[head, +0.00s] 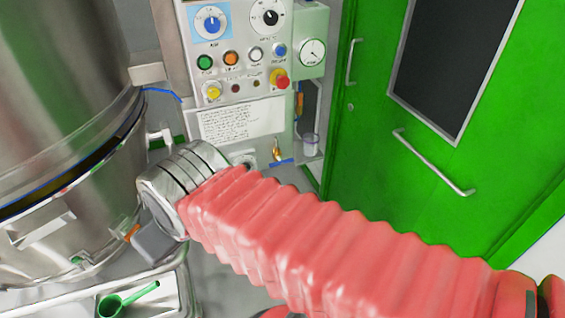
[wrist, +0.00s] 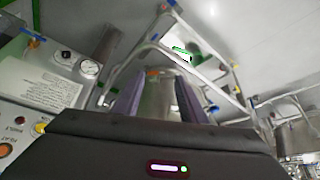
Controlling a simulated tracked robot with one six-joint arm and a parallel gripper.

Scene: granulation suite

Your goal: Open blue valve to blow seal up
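A small valve with a blue lever handle (head: 281,162) and a brass body sits below the control panel, left of the green door, in the head view. A blue handle (wrist: 34,43) also shows at the upper left of the wrist view. My gripper (wrist: 160,78) is open, its two purplish fingers apart with nothing clearly held between them. In the head view my wrist is left of the valve, beside the steel vessel, and the fingertips are hidden. The vessel (head: 60,180) has a dark gap with a blue edge line around it; the seal itself is not clear.
The control panel (head: 240,90) carries knobs, lamps and a red stop button (head: 281,81). A pressure gauge (head: 312,52) is at its right. The green door (head: 370,150) is shut. A green scoop (head: 130,300) lies in a tray at lower left. Steel tubing (wrist: 205,55) crosses the wrist view.

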